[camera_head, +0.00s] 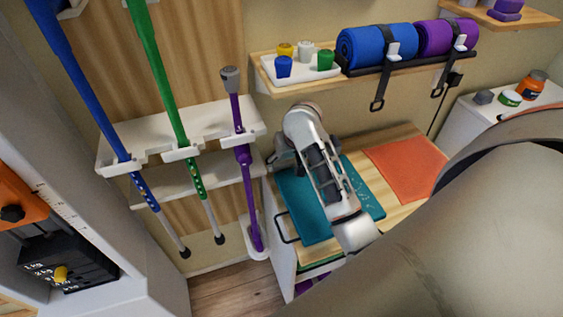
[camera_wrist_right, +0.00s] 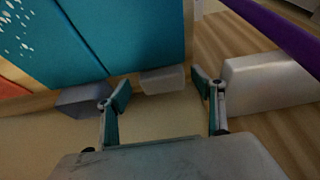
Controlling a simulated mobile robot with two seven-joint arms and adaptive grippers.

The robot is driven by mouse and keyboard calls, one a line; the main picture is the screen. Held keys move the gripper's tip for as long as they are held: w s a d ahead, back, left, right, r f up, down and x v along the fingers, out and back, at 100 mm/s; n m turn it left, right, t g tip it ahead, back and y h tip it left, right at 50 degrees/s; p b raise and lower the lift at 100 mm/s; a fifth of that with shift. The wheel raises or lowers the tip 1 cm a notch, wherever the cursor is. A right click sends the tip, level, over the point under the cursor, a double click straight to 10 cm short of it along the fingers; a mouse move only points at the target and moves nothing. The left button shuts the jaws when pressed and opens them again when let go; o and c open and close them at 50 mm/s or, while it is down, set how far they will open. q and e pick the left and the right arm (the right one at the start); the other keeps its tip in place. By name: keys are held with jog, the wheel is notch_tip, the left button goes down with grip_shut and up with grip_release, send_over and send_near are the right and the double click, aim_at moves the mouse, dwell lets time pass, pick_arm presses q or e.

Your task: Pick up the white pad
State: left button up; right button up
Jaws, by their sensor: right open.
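A small whitish block (camera_wrist_right: 162,80), which looks like the white pad, lies by the edge of the teal mat (camera_wrist_right: 115,35) in the right wrist view. My right gripper (camera_wrist_right: 163,89) is open, with a fingertip to each side of the block in the picture. I see no contact, and the gap in depth is hard to judge. In the head view my right gripper (camera_head: 281,158) is over the far left part of the teal mat (camera_head: 297,205), and no white pad shows there. My left gripper is not in view.
A grey block (camera_wrist_right: 85,100) lies left of the whitish block. A pale shelf (camera_wrist_right: 265,82) and a purple stick (camera_head: 245,170) are close by. An orange mat (camera_head: 405,165) lies right on the wooden top. A wall shelf (camera_head: 290,92) with rolled mats (camera_head: 375,48) hangs above.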

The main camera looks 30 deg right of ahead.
aim_at(283, 162)
jog(key=w+f, duration=0.2)
jog(key=w, duration=0.1)
jog(key=shift+d, duration=0.4)
jog(key=shift+w+f, duration=0.2)
jog(key=shift+f, duration=0.2)
jog(key=c, duration=0.8)
jog(key=shift+o, duration=0.2)
jog(key=shift+r, duration=0.1)
